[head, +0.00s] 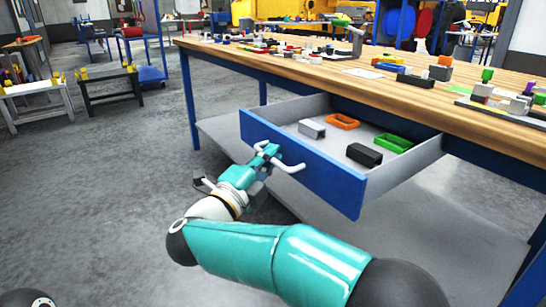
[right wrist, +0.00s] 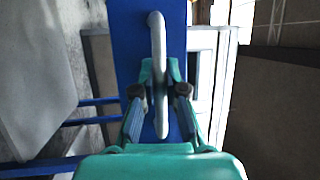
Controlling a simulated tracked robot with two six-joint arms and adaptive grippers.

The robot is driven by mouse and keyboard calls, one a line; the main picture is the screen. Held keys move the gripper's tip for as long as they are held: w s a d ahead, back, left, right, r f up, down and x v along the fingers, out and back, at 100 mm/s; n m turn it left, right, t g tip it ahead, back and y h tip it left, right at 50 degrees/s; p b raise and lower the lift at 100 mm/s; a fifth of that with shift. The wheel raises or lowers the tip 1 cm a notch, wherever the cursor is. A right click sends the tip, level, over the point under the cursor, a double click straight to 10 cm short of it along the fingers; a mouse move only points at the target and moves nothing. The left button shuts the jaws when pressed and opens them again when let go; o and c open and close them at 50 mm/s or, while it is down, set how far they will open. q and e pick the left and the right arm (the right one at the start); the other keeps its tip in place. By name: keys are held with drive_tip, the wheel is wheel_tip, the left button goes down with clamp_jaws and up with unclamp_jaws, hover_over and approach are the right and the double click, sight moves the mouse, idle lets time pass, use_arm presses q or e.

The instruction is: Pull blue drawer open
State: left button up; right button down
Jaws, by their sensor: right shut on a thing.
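The blue drawer (head: 310,165) stands pulled out from under the wooden workbench (head: 400,92), so its grey inside shows. Its front carries a pale bar handle (head: 290,167). My right gripper (head: 267,152) is at the handle, in front of the drawer face. In the right wrist view the handle (right wrist: 157,40) runs between the two fingers of my right gripper (right wrist: 160,98), which are shut on it. The blue drawer front (right wrist: 128,45) lies behind it. My left gripper is not in view.
Inside the drawer lie an orange tray (head: 343,121), a green tray (head: 394,144), a grey block (head: 311,128) and a black block (head: 364,154). Many small parts cover the benchtop. A lower shelf (head: 420,240) is under the drawer. Grey floor (head: 90,180) is open at left.

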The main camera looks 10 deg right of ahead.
drive_tip(key=shift+f, duration=0.2)
drive_tip(key=c, duration=1.2)
unclamp_jaws()
drive_tip(key=shift+w, duration=0.15)
drive_tip(key=shift+r, duration=0.2)
